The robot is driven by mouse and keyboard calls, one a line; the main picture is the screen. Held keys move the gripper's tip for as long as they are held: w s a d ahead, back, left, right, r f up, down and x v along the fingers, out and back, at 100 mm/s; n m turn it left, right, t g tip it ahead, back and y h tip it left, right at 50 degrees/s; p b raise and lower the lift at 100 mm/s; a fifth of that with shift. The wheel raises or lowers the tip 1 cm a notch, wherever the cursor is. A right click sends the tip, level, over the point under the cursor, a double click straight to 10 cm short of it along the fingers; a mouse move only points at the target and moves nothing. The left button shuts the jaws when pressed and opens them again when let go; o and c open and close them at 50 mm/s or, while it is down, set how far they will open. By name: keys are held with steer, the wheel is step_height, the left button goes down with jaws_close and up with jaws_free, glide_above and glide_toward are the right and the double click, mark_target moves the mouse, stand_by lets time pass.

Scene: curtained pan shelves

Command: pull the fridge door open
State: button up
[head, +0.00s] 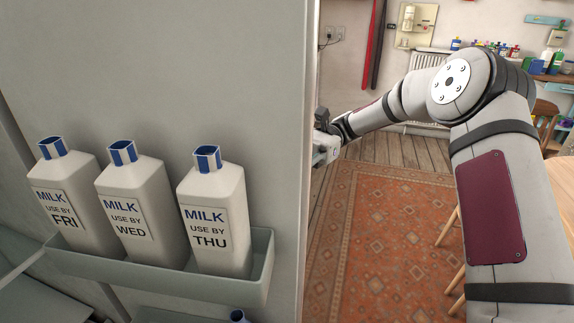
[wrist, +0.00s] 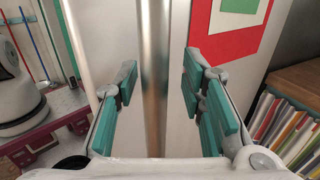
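The fridge door (head: 210,90) stands open in the head view, its inner face toward me. Three milk bottles marked FRI (head: 68,190), WED (head: 135,200) and THU (head: 213,215) stand in its rack (head: 165,277). In the wrist view a vertical metal bar handle (wrist: 153,115) runs along the door's outer face (wrist: 110,35). My gripper (wrist: 159,75) is open, with its teal-padded fingers on either side of the handle and gaps showing on both sides. In the head view my gripper (head: 327,148) is partly hidden behind the door's right edge.
A patterned rug (head: 385,240) on the wooden floor lies right of the door. A table and chair (head: 550,190) stand at the far right. A red and green sheet (wrist: 230,30) is on the door's outer face. Upright files (wrist: 290,120) fill a shelf at right.

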steer(key=shift+d, duration=0.2)
steer(key=v, duration=0.7)
steer(key=shift+w, duration=0.25)
steer(key=shift+d, duration=0.2)
